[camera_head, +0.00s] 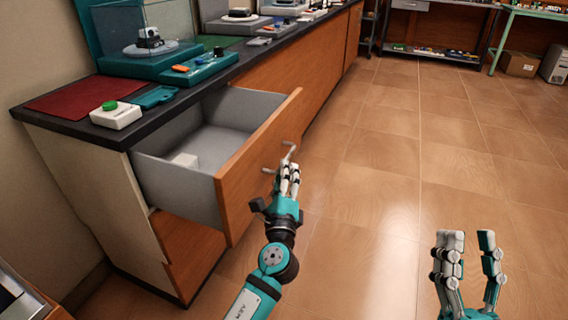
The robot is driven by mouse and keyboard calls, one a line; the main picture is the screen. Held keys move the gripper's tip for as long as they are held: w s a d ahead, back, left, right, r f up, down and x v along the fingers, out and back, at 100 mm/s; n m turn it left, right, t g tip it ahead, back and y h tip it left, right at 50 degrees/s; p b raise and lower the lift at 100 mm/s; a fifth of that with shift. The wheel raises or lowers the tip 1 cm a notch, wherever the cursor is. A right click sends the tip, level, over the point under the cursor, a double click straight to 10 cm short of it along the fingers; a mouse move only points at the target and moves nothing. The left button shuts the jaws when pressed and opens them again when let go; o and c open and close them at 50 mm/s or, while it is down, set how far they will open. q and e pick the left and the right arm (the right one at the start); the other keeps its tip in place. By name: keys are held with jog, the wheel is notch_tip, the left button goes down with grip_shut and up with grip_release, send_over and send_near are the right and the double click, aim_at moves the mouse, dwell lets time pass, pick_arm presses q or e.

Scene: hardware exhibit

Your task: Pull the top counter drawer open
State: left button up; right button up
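My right gripper (467,240) is open and empty above the floor at the lower right, well away from the drawer.
The dark countertop (75,127) holds a white box with a green button (115,115), a red mat (85,97) and teal devices (170,62). A lower wooden front (187,258) sits below the drawer. The tiled floor (390,150) to the right is clear.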

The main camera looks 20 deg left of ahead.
pick_arm(q)
jog(key=v, duration=0.7)
jog(key=shift+s+d, duration=0.1)
jog(key=shift+s, duration=0.05)
